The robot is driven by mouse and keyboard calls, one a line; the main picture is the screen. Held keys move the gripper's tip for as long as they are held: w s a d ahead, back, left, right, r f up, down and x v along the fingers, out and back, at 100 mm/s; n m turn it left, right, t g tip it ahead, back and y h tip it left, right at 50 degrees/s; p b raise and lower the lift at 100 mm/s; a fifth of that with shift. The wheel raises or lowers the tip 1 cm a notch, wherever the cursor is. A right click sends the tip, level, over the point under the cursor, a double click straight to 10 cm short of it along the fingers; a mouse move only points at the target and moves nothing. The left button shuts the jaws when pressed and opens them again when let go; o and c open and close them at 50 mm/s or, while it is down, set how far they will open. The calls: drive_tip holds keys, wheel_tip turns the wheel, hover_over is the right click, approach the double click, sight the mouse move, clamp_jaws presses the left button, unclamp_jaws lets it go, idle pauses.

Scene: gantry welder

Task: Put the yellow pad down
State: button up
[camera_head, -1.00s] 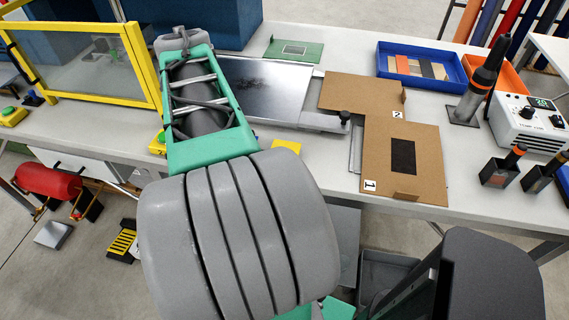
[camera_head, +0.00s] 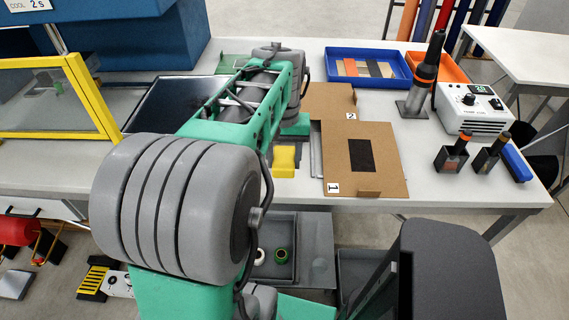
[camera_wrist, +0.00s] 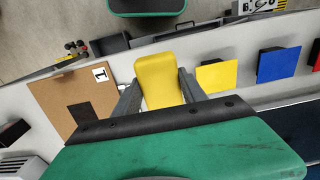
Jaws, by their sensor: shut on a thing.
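The yellow pad (camera_wrist: 160,80) is a thick block with rounded corners. In the wrist view it sits between the two grey fingers of my gripper (camera_wrist: 158,84), which is shut on it. The pad appears beside a flat yellow square (camera_wrist: 216,76) on the table, on the side towards the cardboard marked 1. In the head view the pad (camera_head: 284,156) shows below my wrist, overlapping the yellow patch near the table's front edge. My fingers are hidden there. I cannot tell whether the pad touches the table.
Cardboard sheets marked 1 (camera_head: 385,175) and 2 (camera_head: 325,98) lie to the right in the head view. The wrist view shows a blue square (camera_wrist: 278,64) and a red one (camera_wrist: 316,56) beyond the yellow square. A white control box (camera_head: 474,108) stands farther right.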

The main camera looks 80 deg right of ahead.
sight(284, 160)
drive_tip(key=d+f, duration=0.3)
drive_tip(key=shift+w+f, duration=0.3)
drive_tip(key=shift+w, duration=0.05)
wheel_tip(284, 160, down, 3)
drive_tip(key=shift+d+r, duration=0.1)
drive_tip(key=shift+f, duration=0.25)
drive_tip(key=shift+f, duration=0.1)
drive_tip(key=o, duration=1.5)
drive_tip(key=shift+c, duration=0.2)
